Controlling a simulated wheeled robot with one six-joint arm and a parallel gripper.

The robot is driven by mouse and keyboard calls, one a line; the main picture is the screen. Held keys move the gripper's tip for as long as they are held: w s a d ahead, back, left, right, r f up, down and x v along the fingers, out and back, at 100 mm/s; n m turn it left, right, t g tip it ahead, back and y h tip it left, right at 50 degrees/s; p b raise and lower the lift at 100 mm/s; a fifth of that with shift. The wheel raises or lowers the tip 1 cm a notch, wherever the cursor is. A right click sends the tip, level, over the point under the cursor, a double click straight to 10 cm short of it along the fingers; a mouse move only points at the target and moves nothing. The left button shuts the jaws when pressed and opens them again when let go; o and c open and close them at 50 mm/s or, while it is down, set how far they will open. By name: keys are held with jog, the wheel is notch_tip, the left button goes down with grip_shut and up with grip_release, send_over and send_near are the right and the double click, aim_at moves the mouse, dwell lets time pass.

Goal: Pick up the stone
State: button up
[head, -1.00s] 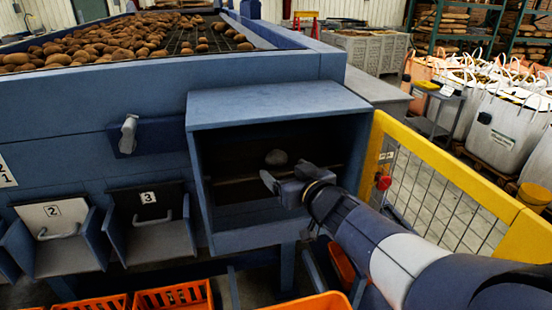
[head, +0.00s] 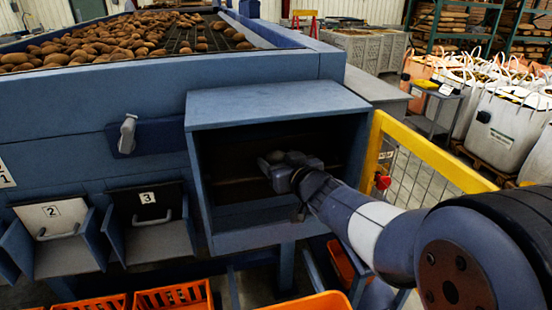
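The stone (head: 276,156) is a grey rounded lump inside the dark, open-fronted blue box (head: 278,105) on the grader's side. Only part of it shows; my gripper covers the rest. My gripper (head: 270,166) is inside the box, right at the stone, with a finger at the stone's near left side. The other finger is hidden behind the gripper body. I cannot tell whether the fingers touch the stone or have closed on it.
The box's top, side walls and front lip surround my gripper closely. A yellow mesh guard (head: 440,155) with a red button stands right of the box. Numbered chutes (head: 62,245) and orange crates (head: 175,297) are at lower left. Potatoes (head: 110,42) lie on the grader above.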

jog(key=c, duration=0.8)
jog(key=shift+r, duration=0.1)
